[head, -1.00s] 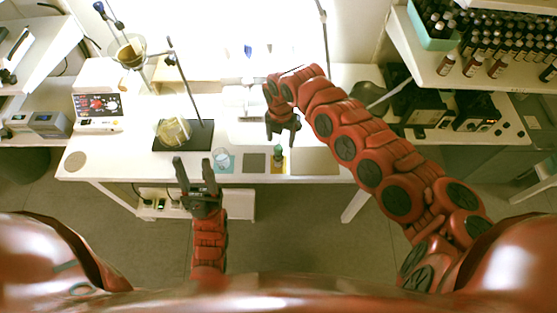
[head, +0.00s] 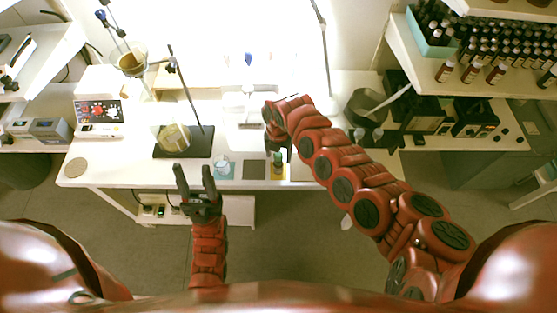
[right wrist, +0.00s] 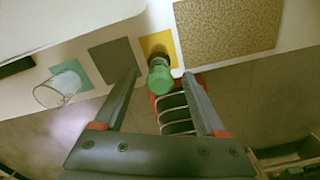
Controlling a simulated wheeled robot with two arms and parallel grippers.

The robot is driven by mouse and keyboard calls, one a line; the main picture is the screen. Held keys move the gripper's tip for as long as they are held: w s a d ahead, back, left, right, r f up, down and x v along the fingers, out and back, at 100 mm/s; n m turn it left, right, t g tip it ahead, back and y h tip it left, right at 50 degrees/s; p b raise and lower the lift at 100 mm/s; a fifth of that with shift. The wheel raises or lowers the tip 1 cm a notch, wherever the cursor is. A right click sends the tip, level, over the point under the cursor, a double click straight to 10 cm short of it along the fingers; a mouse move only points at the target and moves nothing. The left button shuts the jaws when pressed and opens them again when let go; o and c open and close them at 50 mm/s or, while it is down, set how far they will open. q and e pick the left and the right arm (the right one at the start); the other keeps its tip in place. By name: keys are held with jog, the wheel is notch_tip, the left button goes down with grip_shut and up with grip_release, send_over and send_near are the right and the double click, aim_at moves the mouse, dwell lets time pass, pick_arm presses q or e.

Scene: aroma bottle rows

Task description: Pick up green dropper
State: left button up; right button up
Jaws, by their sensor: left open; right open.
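The green dropper (right wrist: 160,78) shows in the right wrist view on a small bottle over a yellow mat (right wrist: 154,42). In the head view the dropper (head: 278,158) is on the bottle near the table's front edge. My right gripper (head: 279,155) is open just above it and partly hides it. In the right wrist view the fingers of my right gripper (right wrist: 163,88) lie on either side of the green top, apart from it. My left gripper (head: 193,168) is open and empty in front of the table edge, left of the dropper.
A glass beaker (head: 222,167) stands on a teal mat left of the dropper, with an empty grey mat (head: 254,170) between. A flask (head: 174,137) stands on a dark stand base at left. Brown bottles (head: 500,50) fill the right shelf.

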jog(key=c, duration=0.8)
jog(key=shift+r, duration=0.1)
notch_tip(320, 180, up, 7)
jog(key=shift+f+b, duration=0.1)
jog(key=shift+b, duration=1.05)
jog(key=shift+r+p, duration=0.65)
jog(key=shift+r, duration=0.3)
jog(key=shift+r+p, duration=0.5)
jog(key=shift+r, duration=0.15)
jog(key=shift+f, duration=0.1)
